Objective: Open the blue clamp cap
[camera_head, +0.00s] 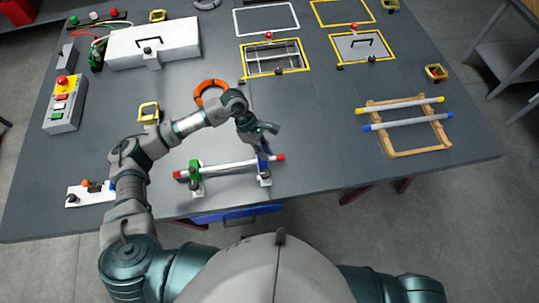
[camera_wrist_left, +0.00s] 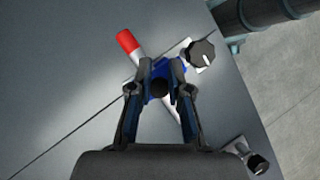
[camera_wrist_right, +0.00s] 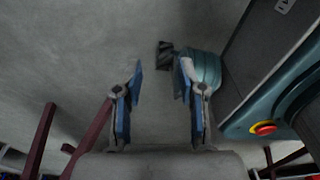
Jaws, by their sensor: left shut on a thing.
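The white bar (camera_head: 228,165) with red ends lies across a green clamp (camera_head: 195,171) on the left and a blue clamp (camera_head: 264,172) on the right, near the table's front edge. My left gripper (camera_head: 264,147) reaches down over the blue clamp. In the left wrist view, its fingers (camera_wrist_left: 160,75) are shut on the blue clamp cap (camera_wrist_left: 159,69), and a red bar end (camera_wrist_left: 128,41) sticks out beyond. The gripper partly hides the cap. My right gripper (camera_wrist_right: 160,95) is open and empty, away from the table top, with floor in front of it.
A black knob (camera_wrist_left: 200,52) sits beside the blue clamp. An orange ring (camera_head: 211,88) lies behind the bar. A wooden frame (camera_head: 408,153) with yellow and blue rods is at the right. The table between the clamps and the frame is clear.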

